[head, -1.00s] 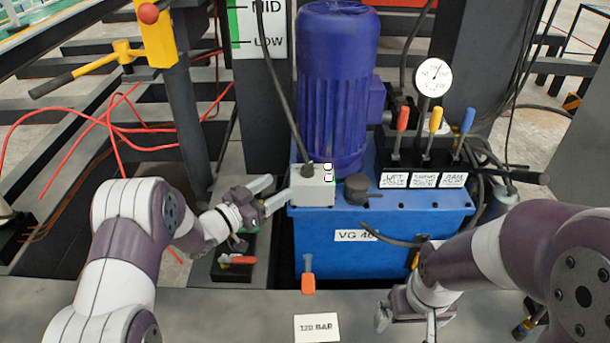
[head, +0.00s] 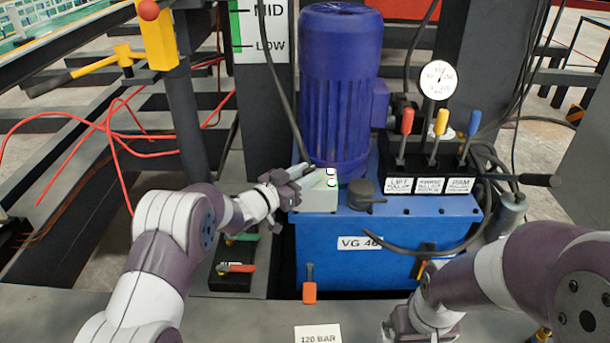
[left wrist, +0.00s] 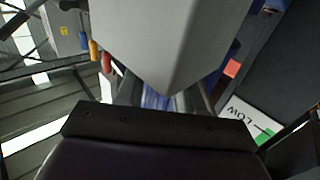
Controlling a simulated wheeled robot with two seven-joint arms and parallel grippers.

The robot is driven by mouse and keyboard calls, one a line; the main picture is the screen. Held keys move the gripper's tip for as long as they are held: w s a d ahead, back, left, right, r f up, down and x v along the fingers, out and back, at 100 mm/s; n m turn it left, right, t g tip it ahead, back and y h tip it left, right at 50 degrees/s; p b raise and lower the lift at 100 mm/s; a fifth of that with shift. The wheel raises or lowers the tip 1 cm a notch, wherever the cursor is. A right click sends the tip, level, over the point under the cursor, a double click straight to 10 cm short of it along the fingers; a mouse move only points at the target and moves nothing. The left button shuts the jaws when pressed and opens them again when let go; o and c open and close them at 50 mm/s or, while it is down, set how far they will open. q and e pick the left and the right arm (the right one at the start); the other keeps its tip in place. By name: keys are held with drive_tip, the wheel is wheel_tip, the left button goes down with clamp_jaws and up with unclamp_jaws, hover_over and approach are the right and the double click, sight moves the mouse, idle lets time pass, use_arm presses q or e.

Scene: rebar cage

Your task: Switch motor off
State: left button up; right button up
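The blue motor (head: 340,85) stands upright on the blue power unit (head: 385,240). A pale grey switch box (head: 316,197) with two small buttons (head: 331,177) sits at the motor's front left foot. My left gripper (head: 303,172) is at the box's left side, with one finger showing over its top left edge. The other finger is hidden, so I cannot tell the opening or any contact. In the left wrist view a large grey block, seemingly the switch box (left wrist: 170,40), fills the upper middle. My right gripper (head: 400,330) is low at the bottom edge, partly cut off.
Red, yellow and blue levers (head: 436,135) stand right of the motor beside a round gauge (head: 438,80). A black cable (head: 285,95) drops to the box. A valve with a red handle (head: 236,268) sits below my left arm. Red hoses (head: 110,130) hang at left.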

use_arm(q)
drive_tip(key=shift+d+n+t+y, duration=0.1)
drive_tip(key=shift+n+t+y, duration=0.2)
drive_tip(key=shift+y, duration=0.1)
drive_tip(key=n+t+y, duration=0.2)
drive_tip(key=y, duration=0.1)
drive_tip(key=n+t+y, duration=0.1)
drive_tip(key=y, duration=0.1)
drive_tip(key=shift+s+d+n+b, duration=0.25)
drive_tip(key=shift+d+n+b, duration=0.05)
drive_tip(key=shift+n, duration=0.1)
drive_tip(key=shift+d+n+t+y, duration=0.1)
drive_tip(key=shift+n+t+y, duration=0.4)
drive_tip(key=shift+n+y, duration=0.5)
drive_tip(key=y, duration=0.1)
drive_tip(key=n+y+p, duration=0.1)
drive_tip(key=y, duration=0.1)
drive_tip(key=shift+d+r+n+t, duration=0.1)
drive_tip(key=shift+d+n+t, duration=0.05)
drive_tip(key=shift+n+t, duration=0.15)
drive_tip(key=n+y+p, duration=0.2)
drive_tip(key=y, duration=0.2)
drive_tip(key=shift+d, duration=0.15)
drive_tip(key=shift+d+n+g+y+p, duration=0.1)
drive_tip(key=shift+n+g+y+p, duration=0.5)
drive_tip(key=shift+n+y+p, duration=0.9)
drive_tip(key=shift+w+n+y+b, duration=0.1)
drive_tip(key=shift+n+y+b, duration=0.25)
drive_tip(key=shift+y, duration=0.65)
drive_tip(key=o, duration=1)
